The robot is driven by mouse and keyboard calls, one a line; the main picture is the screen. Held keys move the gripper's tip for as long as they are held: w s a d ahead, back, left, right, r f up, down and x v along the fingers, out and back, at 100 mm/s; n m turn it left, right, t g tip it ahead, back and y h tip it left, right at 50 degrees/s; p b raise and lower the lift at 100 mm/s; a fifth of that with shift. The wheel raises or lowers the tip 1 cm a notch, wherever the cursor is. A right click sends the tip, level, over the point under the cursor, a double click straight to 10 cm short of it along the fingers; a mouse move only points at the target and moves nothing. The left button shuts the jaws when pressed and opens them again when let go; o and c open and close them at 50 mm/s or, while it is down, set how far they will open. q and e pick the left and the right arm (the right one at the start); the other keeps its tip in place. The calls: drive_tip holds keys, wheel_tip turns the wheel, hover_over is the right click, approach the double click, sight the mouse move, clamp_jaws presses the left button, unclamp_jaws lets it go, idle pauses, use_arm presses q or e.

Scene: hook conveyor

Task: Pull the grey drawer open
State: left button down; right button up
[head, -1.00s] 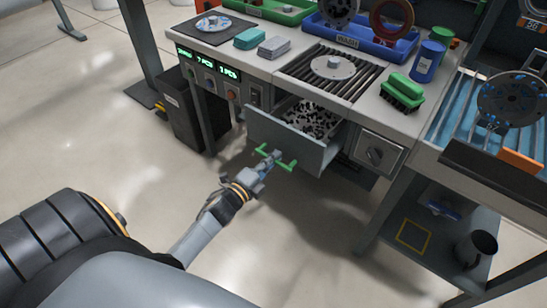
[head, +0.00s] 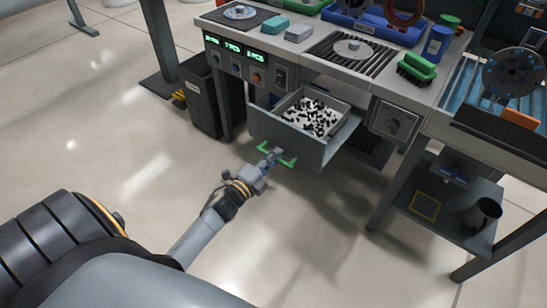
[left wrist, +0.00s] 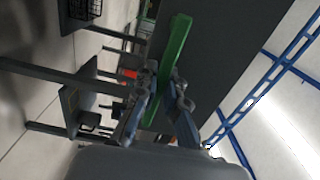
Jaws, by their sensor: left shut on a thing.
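The grey drawer (head: 292,140) stands pulled out from under the workbench, with black and pale small bits (head: 312,117) visible inside. Its green handle (head: 288,162) is on the front panel. My left gripper (head: 272,156) is shut on the green handle. In the left wrist view the handle (left wrist: 178,45) runs between the two fingers of the gripper (left wrist: 163,92), with the dark drawer front behind it. My right gripper is not in view.
The workbench (head: 300,52) carries a slatted grate with a metal disc (head: 353,48), a green brush (head: 416,68) and a blue can (head: 437,42). A black bin (head: 208,98) stands left of the drawer. The floor in front is clear.

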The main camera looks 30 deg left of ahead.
use_arm(q)
drive_tip(key=c, duration=1.4)
unclamp_jaws()
drive_tip(key=s, duration=1.2)
drive_tip(key=shift+a, duration=0.45)
